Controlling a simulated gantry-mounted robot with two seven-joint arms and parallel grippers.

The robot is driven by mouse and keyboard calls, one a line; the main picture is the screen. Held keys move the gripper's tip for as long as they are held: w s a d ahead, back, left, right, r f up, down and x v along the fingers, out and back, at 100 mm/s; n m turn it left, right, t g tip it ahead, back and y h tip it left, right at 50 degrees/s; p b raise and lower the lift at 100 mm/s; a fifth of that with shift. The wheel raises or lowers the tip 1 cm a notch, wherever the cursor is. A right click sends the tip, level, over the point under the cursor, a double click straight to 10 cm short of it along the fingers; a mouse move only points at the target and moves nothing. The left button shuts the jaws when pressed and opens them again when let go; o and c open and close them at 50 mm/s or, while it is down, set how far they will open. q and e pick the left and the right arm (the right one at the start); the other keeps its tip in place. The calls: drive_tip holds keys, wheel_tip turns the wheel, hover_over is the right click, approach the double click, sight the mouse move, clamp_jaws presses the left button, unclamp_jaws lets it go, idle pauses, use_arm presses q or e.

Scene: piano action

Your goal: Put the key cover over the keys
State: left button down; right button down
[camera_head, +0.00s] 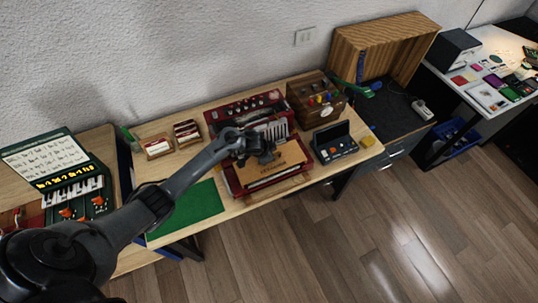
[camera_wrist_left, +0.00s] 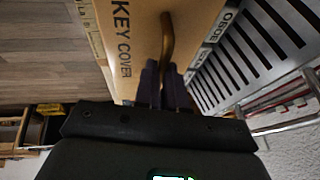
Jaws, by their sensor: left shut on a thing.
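The key cover (camera_head: 279,167) is a tan wooden board lettered "KEY COVER" at the front of a red keyboard instrument (camera_head: 230,184). In the left wrist view the cover (camera_wrist_left: 126,45) has a curved brass-coloured handle (camera_wrist_left: 167,38). My left gripper (camera_head: 262,158) is over the cover in the head view. Its fingers (camera_wrist_left: 161,78) are shut on the handle in the wrist view. I see no keys uncovered on the red instrument; the cover and gripper hide that area. I cannot tell whether the cover rests on it or is held slightly above. My right gripper is not in view.
A slotted pale panel (camera_wrist_left: 262,50) lies behind the cover, beside a label strip reading "OBOE". A wooden box with coloured knobs (camera_head: 316,99) and a dark open case (camera_head: 334,142) stand to the right. A green mat (camera_head: 190,212) lies left on the table.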

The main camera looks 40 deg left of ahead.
use_arm(q)
drive_tip(key=shift+f+b, duration=0.3)
drive_tip(key=shift+f, duration=0.1)
idle(0.3)
drive_tip(key=c, duration=1.2)
unclamp_jaws()
drive_tip(key=shift+c, duration=0.2)
drive_tip(key=shift+o, duration=0.6)
